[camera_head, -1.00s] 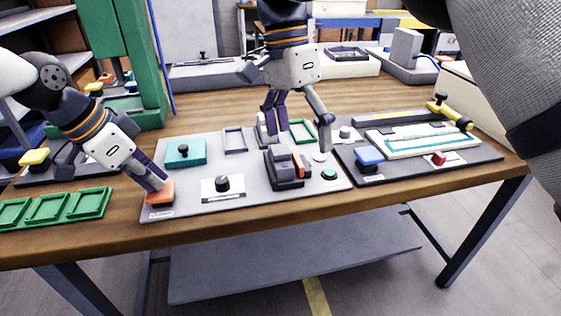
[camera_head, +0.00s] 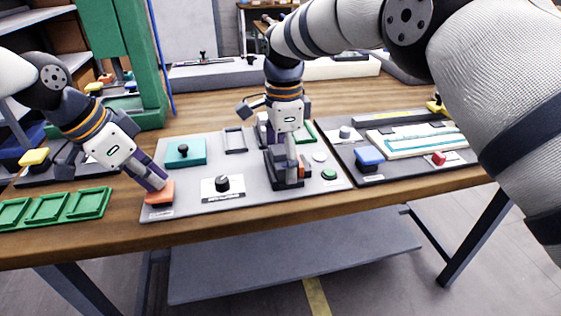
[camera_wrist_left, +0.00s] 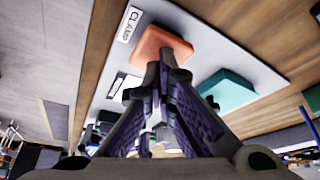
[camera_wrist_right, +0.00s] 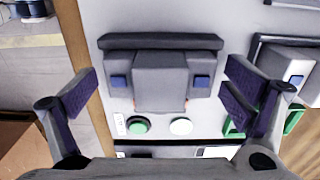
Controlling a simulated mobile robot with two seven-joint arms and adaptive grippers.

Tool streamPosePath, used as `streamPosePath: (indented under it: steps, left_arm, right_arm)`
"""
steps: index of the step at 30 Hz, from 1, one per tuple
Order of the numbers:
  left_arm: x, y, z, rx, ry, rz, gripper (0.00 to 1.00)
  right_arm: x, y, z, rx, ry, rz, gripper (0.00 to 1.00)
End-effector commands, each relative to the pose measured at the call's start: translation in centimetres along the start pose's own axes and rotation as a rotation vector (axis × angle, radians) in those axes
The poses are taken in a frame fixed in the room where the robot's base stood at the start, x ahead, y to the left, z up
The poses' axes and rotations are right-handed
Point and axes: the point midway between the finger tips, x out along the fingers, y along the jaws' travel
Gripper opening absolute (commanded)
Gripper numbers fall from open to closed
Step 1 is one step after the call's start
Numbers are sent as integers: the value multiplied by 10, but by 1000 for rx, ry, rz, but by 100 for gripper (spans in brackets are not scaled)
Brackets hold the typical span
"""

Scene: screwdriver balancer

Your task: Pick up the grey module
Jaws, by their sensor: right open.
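What looks like the grey module (camera_wrist_right: 160,80) is a grey block in the middle of a dark fixture (camera_wrist_right: 150,41), with blue pads at either side. In the head view the fixture (camera_head: 276,178) is partly hidden by my right gripper (camera_head: 284,155). That gripper is open; in the right wrist view its fingers (camera_wrist_right: 160,86) stand apart on either side of the module, and contact cannot be told. My left gripper (camera_head: 158,184) looks shut, with its tips at the orange button (camera_head: 160,196) labelled CLAMP; it also shows in the left wrist view (camera_wrist_left: 163,72).
A grey board carries a teal block (camera_head: 186,152), a black knob (camera_head: 222,183) and a green button (camera_head: 329,174). A light grey block (camera_wrist_right: 291,70) stands behind the fixture near empty frames. Green trays (camera_head: 52,208) lie at left. A second board with a blue block (camera_head: 369,156) is at right.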

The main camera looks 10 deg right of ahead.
Motion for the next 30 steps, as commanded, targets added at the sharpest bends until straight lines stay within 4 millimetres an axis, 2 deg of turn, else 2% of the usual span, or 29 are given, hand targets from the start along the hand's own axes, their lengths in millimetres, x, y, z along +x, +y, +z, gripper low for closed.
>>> streamPosePath:
  steps: [4,5,9,12,14,15,21,23,30]
  left_arm:
    - [2,1,1,-1,-3,3,0]
    - [2,1,1,-1,-3,3,0]
    - [2,1,1,-1,-3,3,0]
    - [2,1,1,-1,-3,3,0]
    - [2,1,1,-1,-3,3,0]
    - [2,1,1,-1,-3,3,0]
    - [2,1,1,-1,-3,3,0]
    - [2,1,1,-1,-3,3,0]
    - [1,1,1,-1,-3,3,0]
  right_arm:
    - [0,0,0,0,0,1,95]
    - [0,0,0,0,0,1,90]
    - [0,0,0,0,0,1,59]
    - [0,0,0,0,0,2,39]
    - [0,0,0,0,0,1,39]
    - [0,0,0,0,0,1,34]
    - [-5,0,0,0,1,0,34]
    - [-16,-1,0,0,1,-1,34]
    - [-76,-1,0,-1,0,-3,34]
